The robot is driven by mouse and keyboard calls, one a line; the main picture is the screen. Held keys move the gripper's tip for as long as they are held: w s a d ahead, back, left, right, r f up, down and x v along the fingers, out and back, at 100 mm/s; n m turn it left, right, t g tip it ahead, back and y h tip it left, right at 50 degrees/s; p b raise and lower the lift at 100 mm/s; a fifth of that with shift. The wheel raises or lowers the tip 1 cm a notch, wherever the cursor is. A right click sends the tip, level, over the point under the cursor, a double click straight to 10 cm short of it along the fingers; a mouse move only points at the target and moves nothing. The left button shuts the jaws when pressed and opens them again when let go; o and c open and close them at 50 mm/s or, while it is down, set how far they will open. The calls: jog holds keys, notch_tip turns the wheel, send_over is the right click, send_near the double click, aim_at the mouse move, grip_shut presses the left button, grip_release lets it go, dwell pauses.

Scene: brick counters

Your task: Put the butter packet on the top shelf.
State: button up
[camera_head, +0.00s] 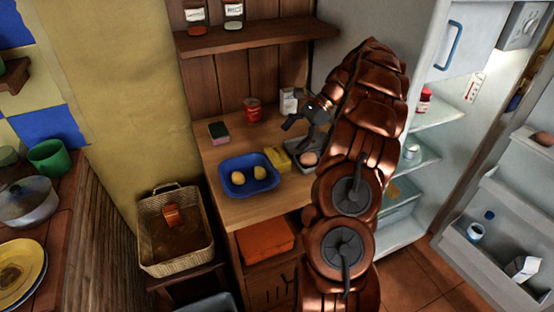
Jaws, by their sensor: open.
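A yellow block that looks like the butter packet (279,160) lies on the wooden counter (233,208), between a blue tray and a small grey dish. My gripper (300,137) is open and empty, above and slightly right of the yellow block, apart from it as far as I can tell. A wooden wall shelf (270,35) with two jars is above the counter. The open fridge on the right has an upper glass shelf (437,117) with a red-lidded jar. My copper arm hides part of the counter's right side and the fridge's left edge.
The blue tray (233,188) holds two yellow round items. The grey dish (298,167) holds a roundish item. A red cup (253,110), a white carton (288,101) and a sponge (218,132) stand behind. The open fridge door (500,235) is at right.

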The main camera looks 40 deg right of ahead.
aim_at(278, 153)
jog(key=shift+p+x, duration=1.05)
jog(key=shift+x, duration=2.7)
jog(key=shift+s, duration=0.1)
jog(key=c, duration=1.1)
